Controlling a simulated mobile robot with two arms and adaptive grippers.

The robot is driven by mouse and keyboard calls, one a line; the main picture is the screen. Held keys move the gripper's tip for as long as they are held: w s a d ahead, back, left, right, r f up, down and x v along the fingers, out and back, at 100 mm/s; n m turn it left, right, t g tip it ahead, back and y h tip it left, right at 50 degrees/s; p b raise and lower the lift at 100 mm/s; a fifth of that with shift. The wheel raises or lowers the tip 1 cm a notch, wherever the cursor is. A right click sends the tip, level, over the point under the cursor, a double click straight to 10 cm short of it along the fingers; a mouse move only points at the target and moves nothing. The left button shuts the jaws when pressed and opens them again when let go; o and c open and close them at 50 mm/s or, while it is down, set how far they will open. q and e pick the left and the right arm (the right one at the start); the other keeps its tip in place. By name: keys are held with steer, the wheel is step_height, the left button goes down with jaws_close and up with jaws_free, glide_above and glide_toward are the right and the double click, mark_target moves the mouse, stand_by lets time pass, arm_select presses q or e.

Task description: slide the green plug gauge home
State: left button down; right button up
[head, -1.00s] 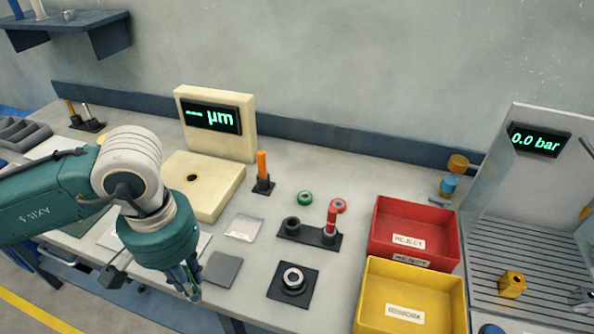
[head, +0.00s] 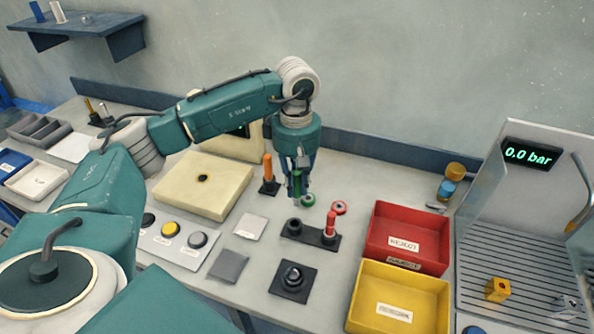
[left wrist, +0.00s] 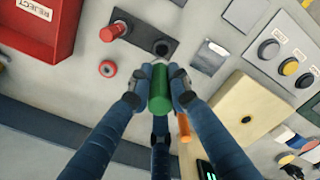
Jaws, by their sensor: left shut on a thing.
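My left gripper (head: 298,192) is shut on the green plug gauge (head: 296,183), which it holds upright in the air behind the black two-socket stand (head: 312,236). In the left wrist view the green plug gauge (left wrist: 160,90) sits between the blue fingers, its end face toward the camera. The stand's left socket (head: 293,227) is empty. The red plug gauge (head: 331,222) stands in its right socket. The right gripper is not in view.
A red ring (head: 339,207) lies behind the stand. A black pad with a round collar (head: 292,276) is in front. Red (head: 405,222) and yellow (head: 400,283) bins stand to the right. An orange plug (head: 268,168) stands upright to the left.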

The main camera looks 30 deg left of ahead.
mark_target(295, 204)
arm_select(q)
steer(key=shift+w+a+n, duration=0.15)
steer(key=shift+a+n, duration=0.25)
steer(key=shift+a, duration=0.1)
steer(key=shift+d, duration=0.15)
steer(key=shift+f+b, duration=0.1)
steer(key=shift+b, duration=0.25)
step_height(295, 204, down, 5)
steer(key=b, duration=0.3)
steer(key=shift+r+b, duration=0.2)
steer(key=shift+b, duration=0.2)
step_height(295, 204, down, 2)
steer(key=shift+f+b, duration=0.2)
steer(key=shift+b, duration=0.8)
steer(key=shift+f+b, duration=0.5)
steer(key=shift+f, duration=0.15)
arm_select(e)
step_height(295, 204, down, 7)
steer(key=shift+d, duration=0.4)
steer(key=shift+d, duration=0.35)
arm_select(q)
steer(key=shift+f+b, duration=0.45)
steer(key=shift+f, duration=0.1)
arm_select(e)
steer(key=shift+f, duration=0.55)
